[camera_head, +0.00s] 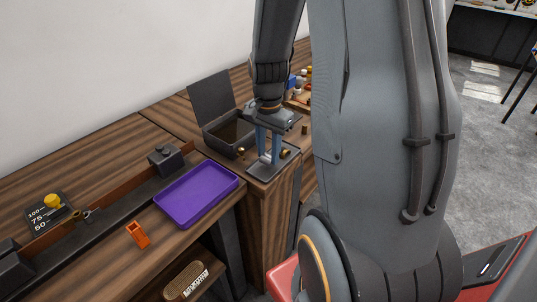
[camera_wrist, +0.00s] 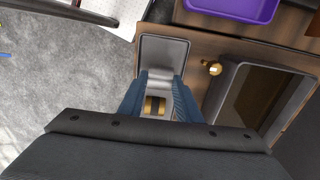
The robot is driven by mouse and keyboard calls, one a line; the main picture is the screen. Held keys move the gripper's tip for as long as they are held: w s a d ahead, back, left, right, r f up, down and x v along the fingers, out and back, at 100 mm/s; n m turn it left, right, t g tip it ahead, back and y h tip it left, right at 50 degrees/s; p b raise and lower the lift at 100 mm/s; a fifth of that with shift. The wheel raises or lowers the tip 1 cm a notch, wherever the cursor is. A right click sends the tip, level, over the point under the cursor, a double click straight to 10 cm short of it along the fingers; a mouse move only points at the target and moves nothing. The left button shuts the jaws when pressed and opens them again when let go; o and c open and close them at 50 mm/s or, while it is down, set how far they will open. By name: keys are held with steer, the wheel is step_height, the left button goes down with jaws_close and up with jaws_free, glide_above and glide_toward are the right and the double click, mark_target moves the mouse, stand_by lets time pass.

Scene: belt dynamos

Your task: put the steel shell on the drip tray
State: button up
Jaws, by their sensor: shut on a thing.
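My gripper (camera_head: 268,155) points down over the small wooden stand and is shut on the steel shell. In the wrist view, my gripper's blue fingers (camera_wrist: 159,98) stand either side of the shell (camera_wrist: 160,76), a pale metallic piece with a brass-coloured part below it. The fingers hide much of the shell.
An open dark box (camera_head: 222,136) with its lid raised stands behind the gripper. Small brass pieces (camera_head: 285,153) lie close by. A purple tray (camera_head: 197,193) and an orange part (camera_head: 137,234) are on the bench at left. A dark block (camera_head: 165,160) stands behind the purple tray.

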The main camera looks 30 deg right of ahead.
mark_target(268, 156)
steer(key=shift+f, duration=0.85)
steer(key=shift+f, duration=0.1)
steer(key=o, duration=0.9)
steer(key=shift+o, duration=0.2)
step_height(268, 156, up, 12)
steer(key=b, duration=0.2)
steer(key=s+a+f+n, duration=0.3)
steer(key=s+a+n, duration=0.1)
steer(key=a+n, duration=0.3)
steer(key=s+a+f+n+t, duration=0.1)
steer(key=s+a+f+n, duration=0.2)
steer(key=a+n, duration=0.3)
steer(key=shift+s+a+f+n, duration=0.35)
steer(key=shift+s+f+n, duration=0.05)
steer(key=shift+s+n, duration=0.1)
